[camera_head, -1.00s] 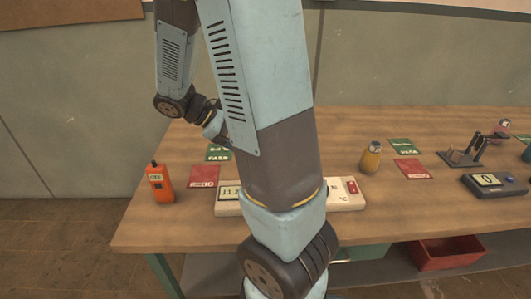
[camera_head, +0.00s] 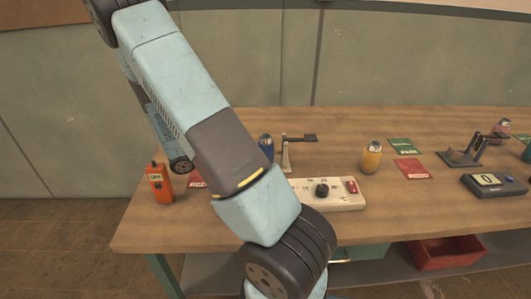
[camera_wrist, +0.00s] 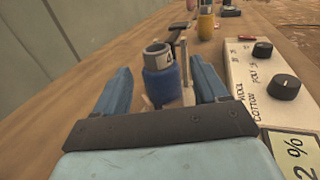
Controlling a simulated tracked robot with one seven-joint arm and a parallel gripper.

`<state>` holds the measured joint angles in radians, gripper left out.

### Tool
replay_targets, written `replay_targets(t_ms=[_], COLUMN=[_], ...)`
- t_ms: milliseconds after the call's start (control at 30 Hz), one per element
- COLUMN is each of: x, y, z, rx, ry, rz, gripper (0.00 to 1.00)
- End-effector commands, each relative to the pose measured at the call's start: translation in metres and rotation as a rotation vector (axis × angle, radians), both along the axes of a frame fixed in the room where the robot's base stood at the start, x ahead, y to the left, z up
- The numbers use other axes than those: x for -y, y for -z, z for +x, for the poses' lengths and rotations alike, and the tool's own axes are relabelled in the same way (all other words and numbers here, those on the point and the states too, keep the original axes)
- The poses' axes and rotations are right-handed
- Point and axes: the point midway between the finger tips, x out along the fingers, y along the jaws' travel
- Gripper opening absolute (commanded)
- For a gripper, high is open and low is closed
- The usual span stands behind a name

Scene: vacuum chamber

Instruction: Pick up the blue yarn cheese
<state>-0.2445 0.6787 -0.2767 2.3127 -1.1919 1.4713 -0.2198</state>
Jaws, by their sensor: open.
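The blue yarn cheese (camera_wrist: 163,84) shows in the wrist view as a short blue cylinder with a grey, hollow top bearing a dark mark. It stands upright, between and slightly beyond the fingers of my gripper (camera_wrist: 160,66). The fingers are open, one on each side, and do not appear to touch it. In the head view the blue yarn cheese (camera_head: 266,143) is partly hidden behind my arm, and my gripper is hidden there too.
A white meter box (camera_wrist: 262,85) lies close on the right. An orange handheld device (camera_head: 160,184) stands at the table's left. A yellow cheese (camera_head: 371,157) stands farther right.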

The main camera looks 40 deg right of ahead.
Motion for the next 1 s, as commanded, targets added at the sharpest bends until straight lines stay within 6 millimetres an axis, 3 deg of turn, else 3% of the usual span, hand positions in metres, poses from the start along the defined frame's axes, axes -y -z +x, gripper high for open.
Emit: replay_targets(t_ms=[600, 933, 1000], x=[0.063, 0.068, 0.068], y=[0.006, 0.006, 0.006], z=[-0.016, -0.018, -0.018], rx=[0.000, 0.000, 0.000], ry=[0.002, 0.000, 0.000], rz=[0.001, 0.001, 0.001], gripper=[0.73, 0.73, 0.66])
